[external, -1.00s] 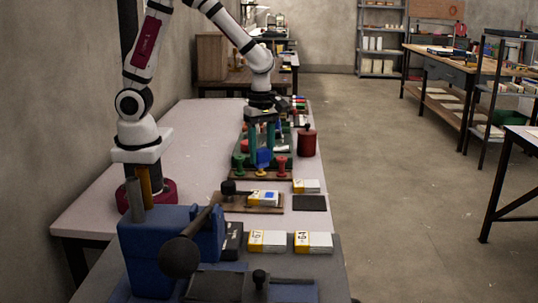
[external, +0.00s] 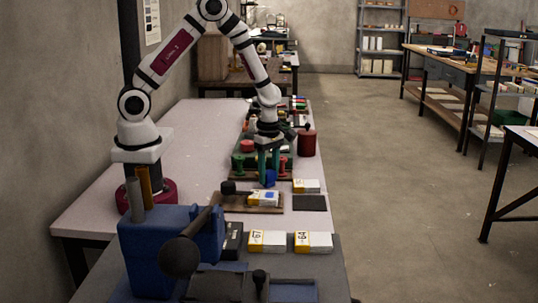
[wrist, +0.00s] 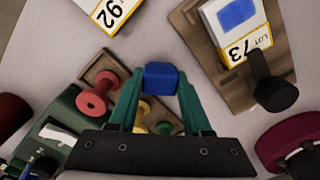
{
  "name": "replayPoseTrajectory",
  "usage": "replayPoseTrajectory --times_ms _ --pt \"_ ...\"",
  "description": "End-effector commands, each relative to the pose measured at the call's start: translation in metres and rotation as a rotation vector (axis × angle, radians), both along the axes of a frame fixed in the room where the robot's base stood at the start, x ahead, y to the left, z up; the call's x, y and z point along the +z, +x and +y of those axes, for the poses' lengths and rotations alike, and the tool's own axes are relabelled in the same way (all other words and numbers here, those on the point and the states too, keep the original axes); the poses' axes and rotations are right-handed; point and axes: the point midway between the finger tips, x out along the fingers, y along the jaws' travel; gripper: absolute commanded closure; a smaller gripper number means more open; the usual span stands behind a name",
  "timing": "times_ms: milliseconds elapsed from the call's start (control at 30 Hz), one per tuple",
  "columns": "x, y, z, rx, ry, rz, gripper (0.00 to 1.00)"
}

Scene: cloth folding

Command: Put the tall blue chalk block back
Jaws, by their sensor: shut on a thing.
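The blue chalk block (wrist: 161,78) is held between the two green fingers of my gripper (wrist: 160,86) in the wrist view. In the external view the same block (external: 270,178) is at the fingertips of my gripper (external: 269,172), between the spool rack and the wooden board. I cannot tell whether its lower end touches anything. A wooden board (wrist: 185,22) carries a white box marked LOT 73 (wrist: 238,25), with a blue square on its top. The board (external: 235,207) also shows in the external view.
A wooden rack (wrist: 100,68) holds red, yellow and green spools close to my gripper. A black-knobbed tool (wrist: 272,92) stands by the LOT 73 box. Another box, marked 92 (wrist: 112,12), lies nearby. A dark red canister (external: 307,143) stands on the right. The table's left side is clear.

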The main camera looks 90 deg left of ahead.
Motion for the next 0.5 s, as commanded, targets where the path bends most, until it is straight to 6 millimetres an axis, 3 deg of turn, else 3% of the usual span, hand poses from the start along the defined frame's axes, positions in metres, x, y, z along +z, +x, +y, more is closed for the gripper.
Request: replayPoseTrajectory --times_ms 167,200,300,333,500 --pt "-0.003 -0.0002 -0.0002 0.0 -0.001 0.001 1.0" --pt "-0.0026 -0.0001 -0.0002 0.0 -0.001 0.001 0.44" --pt "-0.0024 -0.0001 -0.0002 0.0 0.0 0.0 0.26" --pt "-0.0024 -0.0001 -0.0003 0.0 0.0 0.0 0.21" --pt "-0.0022 -0.0001 -0.0002 0.0 0.0 0.0 0.21"
